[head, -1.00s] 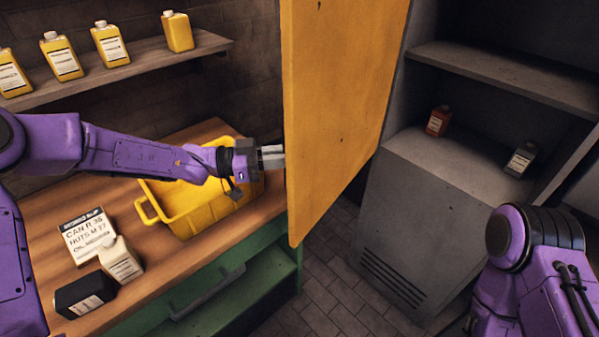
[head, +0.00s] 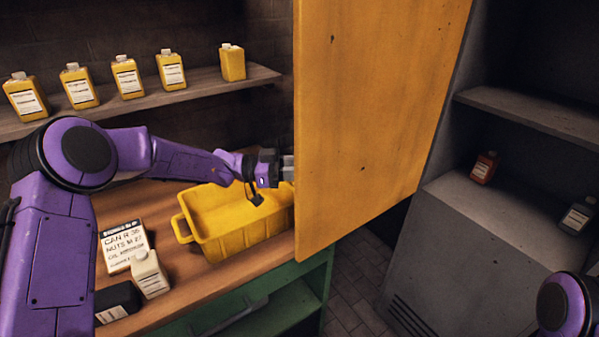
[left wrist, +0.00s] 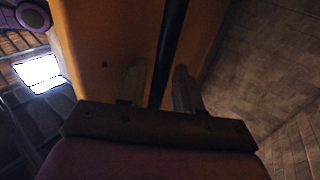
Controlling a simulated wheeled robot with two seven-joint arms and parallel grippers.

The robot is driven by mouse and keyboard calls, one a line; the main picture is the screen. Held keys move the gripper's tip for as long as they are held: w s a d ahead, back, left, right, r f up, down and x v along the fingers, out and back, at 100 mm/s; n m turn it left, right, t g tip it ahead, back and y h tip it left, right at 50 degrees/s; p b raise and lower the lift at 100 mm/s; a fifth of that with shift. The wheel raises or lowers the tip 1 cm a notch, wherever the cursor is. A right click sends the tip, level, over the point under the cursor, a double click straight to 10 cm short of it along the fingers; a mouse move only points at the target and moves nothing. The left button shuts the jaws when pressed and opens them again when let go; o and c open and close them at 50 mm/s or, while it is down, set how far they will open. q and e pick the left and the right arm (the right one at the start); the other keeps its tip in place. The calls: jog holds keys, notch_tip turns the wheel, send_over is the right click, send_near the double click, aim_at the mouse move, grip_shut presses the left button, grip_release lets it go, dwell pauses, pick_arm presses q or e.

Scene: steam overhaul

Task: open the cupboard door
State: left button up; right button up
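The yellow cupboard door (head: 370,130) stands swung out, with its near edge toward me and open shelf space to its right. My left gripper (head: 287,168) is at the door's near left edge, its fingertips partly hidden by it. In the left wrist view my left gripper (left wrist: 160,88) has its two fingers apart, one on each side of a narrow dark strip. Orange door surface (left wrist: 95,45) lies beside the strip. I cannot tell whether the strip is a handle or a gap. My right gripper is not in view.
A yellow crate (head: 240,235) sits on the wooden bench (head: 195,285) below my left arm, with a sign (head: 124,245) and a white bottle (head: 149,272). Yellow bottles line the shelf (head: 190,98). A red bottle (head: 484,167) stands on a grey ledge at right.

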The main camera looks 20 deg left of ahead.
pick_arm(q)
jog(key=shift+w+d+f, duration=0.15)
jog(key=shift+d+f, duration=0.05)
jog(key=shift+d, duration=0.2)
jog(key=shift+a+f, duration=0.15)
jog(key=shift+a, duration=0.25)
jog(key=b+v, duration=0.3)
jog(key=v, duration=0.6)
jog(key=shift+s+a+b, duration=0.25)
jog(key=shift+a+b, duration=0.1)
jog(key=shift+b, duration=0.05)
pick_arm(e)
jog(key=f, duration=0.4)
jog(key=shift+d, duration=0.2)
